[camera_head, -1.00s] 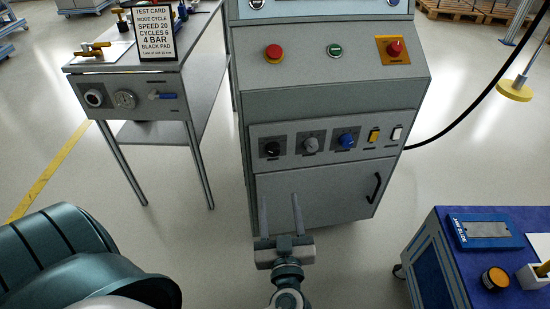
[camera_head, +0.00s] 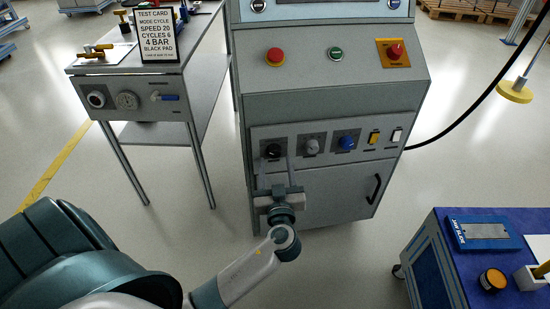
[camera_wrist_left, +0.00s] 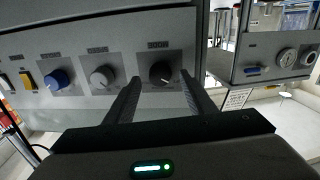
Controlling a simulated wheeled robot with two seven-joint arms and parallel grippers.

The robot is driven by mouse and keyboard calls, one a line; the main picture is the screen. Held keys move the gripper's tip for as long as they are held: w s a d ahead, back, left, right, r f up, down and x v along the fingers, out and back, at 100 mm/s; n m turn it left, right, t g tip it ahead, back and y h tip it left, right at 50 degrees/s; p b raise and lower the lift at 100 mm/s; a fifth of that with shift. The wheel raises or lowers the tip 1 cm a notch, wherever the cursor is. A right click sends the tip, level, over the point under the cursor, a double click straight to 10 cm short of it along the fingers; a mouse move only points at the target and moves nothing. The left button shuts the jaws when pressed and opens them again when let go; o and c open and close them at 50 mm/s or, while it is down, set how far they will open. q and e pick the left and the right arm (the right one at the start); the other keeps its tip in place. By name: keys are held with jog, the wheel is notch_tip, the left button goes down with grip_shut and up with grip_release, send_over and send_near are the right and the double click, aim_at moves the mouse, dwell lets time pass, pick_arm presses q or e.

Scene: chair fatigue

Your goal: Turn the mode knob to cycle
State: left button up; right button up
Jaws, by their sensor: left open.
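The mode knob is the black knob (camera_head: 273,150) at the left of the cabinet's control row. In the left wrist view, which looks upside down, this black knob (camera_wrist_left: 162,73) has a pale pointer mark toward the lower right. My left gripper (camera_head: 277,165) is open in front of it. In the left wrist view the left gripper's fingers (camera_wrist_left: 160,92) stand on either side below the knob, and no grip on it shows. The test card (camera_head: 155,36) on the side table reads "MODE CYCLE". My right gripper is not in view.
A grey knob (camera_head: 311,146), a blue knob (camera_head: 347,142), a yellow switch (camera_head: 374,138) and a white switch (camera_head: 397,135) continue the row. A red button (camera_head: 275,56) sits above. The side table (camera_head: 140,100) stands left; a blue-topped bench (camera_head: 455,270) is at lower right.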

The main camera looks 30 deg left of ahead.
aim_at(274, 152)
pick_arm(q)
jog(key=shift+x, duration=1.4)
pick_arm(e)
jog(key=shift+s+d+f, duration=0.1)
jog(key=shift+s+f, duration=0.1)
pick_arm(q)
jog(key=c, duration=1)
jog(key=shift+c, duration=0.2)
